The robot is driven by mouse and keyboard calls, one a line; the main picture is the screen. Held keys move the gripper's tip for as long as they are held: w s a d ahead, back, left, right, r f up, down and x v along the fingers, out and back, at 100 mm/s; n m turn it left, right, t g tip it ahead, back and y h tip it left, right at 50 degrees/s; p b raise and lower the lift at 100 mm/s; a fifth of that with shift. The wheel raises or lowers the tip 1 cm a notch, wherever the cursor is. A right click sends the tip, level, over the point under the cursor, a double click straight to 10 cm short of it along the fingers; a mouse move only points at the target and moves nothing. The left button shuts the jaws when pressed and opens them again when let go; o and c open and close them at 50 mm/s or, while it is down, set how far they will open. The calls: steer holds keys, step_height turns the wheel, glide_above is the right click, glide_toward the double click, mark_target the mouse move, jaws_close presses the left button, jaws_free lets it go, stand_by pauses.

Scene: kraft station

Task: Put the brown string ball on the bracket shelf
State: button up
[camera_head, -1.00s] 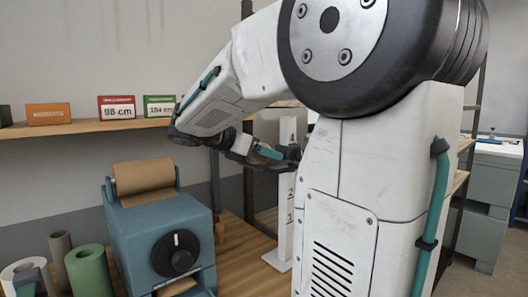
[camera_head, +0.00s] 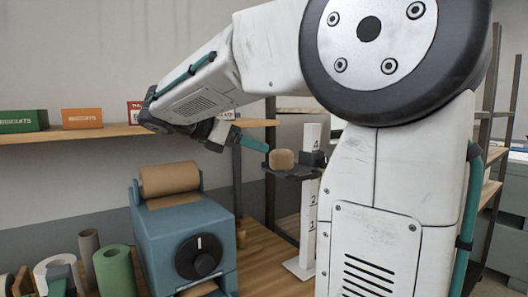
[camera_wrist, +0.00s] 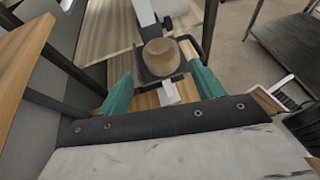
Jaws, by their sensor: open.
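The brown string ball (camera_head: 281,159) rests on the bracket shelf (camera_head: 290,174), a small dark plate on a white post marked with numbers. In the wrist view the ball (camera_wrist: 160,56) sits on the dark square plate (camera_wrist: 147,75), which has a raised edge and a white tag in front. My gripper (camera_head: 262,146) is at the left of the ball. In the wrist view its teal fingers (camera_wrist: 156,66) are spread wide, with the ball ahead between them and clear space on both sides. The far side of the ball is hidden.
A blue dispenser (camera_head: 185,240) with a brown paper roll (camera_head: 170,179) stands on the wooden bench, with green and brown tubes beside it. A wall shelf (camera_head: 75,134) holds several boxes behind my arm. A dark block (camera_head: 312,158) is on the post beside the ball.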

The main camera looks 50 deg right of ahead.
steer(key=s+a+f+m+t+y, duration=0.3)
steer(key=s+a+f+m+y, duration=0.3)
steer(key=s+a+f, duration=0.2)
steer(key=s+a+f+m+t+y, duration=0.3)
steer(key=s+a+f+m+y, duration=0.3)
steer(key=s+a+f, duration=0.3)
steer(key=a+f+m, duration=0.1)
steer(key=a+f, duration=0.2)
steer(key=f, duration=0.2)
steer(key=shift+a+f+t+y, duration=0.2)
steer(key=shift+a+t+y, duration=0.1)
steer(key=shift+t, duration=0.1)
